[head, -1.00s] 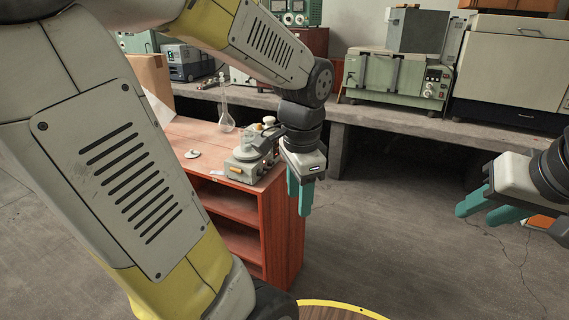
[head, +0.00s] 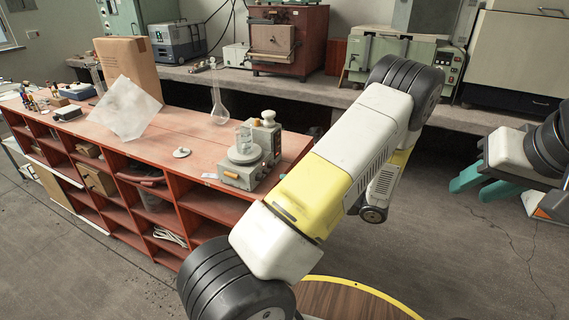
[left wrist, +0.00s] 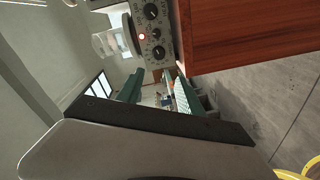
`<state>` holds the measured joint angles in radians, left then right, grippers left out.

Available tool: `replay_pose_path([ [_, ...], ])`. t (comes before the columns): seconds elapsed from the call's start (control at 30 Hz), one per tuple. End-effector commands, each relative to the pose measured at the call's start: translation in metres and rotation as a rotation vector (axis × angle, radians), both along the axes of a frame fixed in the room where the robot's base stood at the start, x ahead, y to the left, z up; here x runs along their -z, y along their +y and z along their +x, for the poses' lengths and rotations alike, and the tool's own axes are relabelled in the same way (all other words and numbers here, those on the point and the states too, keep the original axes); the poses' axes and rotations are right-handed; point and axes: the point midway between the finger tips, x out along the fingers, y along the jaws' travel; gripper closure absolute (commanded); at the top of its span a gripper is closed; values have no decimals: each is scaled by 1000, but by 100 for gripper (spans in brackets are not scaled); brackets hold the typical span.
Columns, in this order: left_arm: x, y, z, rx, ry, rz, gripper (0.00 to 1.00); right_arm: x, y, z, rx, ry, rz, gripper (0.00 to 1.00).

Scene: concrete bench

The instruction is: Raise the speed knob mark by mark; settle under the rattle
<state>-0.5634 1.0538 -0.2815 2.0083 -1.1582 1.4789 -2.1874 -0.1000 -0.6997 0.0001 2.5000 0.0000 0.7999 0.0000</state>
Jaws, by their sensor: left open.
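A grey stirrer unit (head: 238,178) with a round top plate stands near the right end of the red shelf top, a clear beaker (head: 244,139) on its plate. Its knobs face away or are too small to tell in the head view. My right gripper (head: 480,186) is open and empty at the right.
The red shelf unit (head: 190,215) also bears a tall flask (head: 218,105), a tilted white sheet (head: 125,107), a cardboard box (head: 128,70) and a small white dish (head: 181,152). A concrete bench with equipment runs behind. Floor is clear at the right.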

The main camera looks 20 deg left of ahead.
Motion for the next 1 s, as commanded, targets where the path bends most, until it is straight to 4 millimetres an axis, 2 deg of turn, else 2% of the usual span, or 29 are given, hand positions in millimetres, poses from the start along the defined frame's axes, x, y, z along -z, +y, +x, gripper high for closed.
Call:
replay_pose_path([
  [0.13, 8, -3, 8, 58, 103, 67, 56, 0, 0, 0, 0, 0, 0, 63],
  [0.23, 8, 3, 10, 64, 120, 76, 56, 0, 0, 0, 0, 0, 0, 63],
  [0.5, 8, 45, 12, 60, 118, 73, 56, 0, 0, 0, 0, 0, 0, 63],
  [0.7, 9, 68, 14, 61, 117, 72, 56, 0, 0, 0, 0, 0, 0, 63],
  [1.0, 8, 74, 15, 63, 115, 72, 56, 0, 0, 0, 0, 0, 0, 63],
])
